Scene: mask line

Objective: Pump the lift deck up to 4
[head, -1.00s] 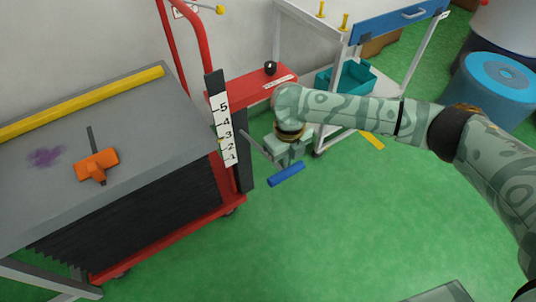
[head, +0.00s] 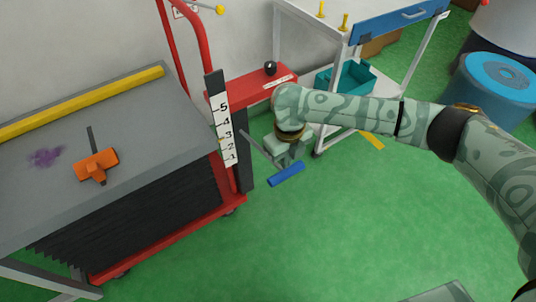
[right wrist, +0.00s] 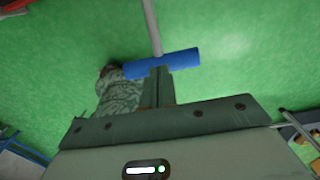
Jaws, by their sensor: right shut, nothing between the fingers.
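The lift deck (head: 130,128) is a grey table top over black bellows on a red wheeled frame. A white scale (head: 224,130) numbered 1 to 5 stands upright at its right corner. The deck's corner is beside the lower numbers, around 2 to 3; the exact reading is too small to tell. A grey pump lever (head: 258,145) slants out from the frame and ends in a blue crossbar handle (head: 286,174). My right gripper (head: 287,165) is shut and empty at the handle. In the right wrist view its fingertips (right wrist: 157,72) are against or just over the blue handle (right wrist: 178,63); contact is unclear.
A red shelf (head: 240,90) with a black knob (head: 270,68) is behind. A white table (head: 310,12), teal bin (head: 347,77) and blue drum (head: 492,90) stand farther back. Green floor is clear in front.

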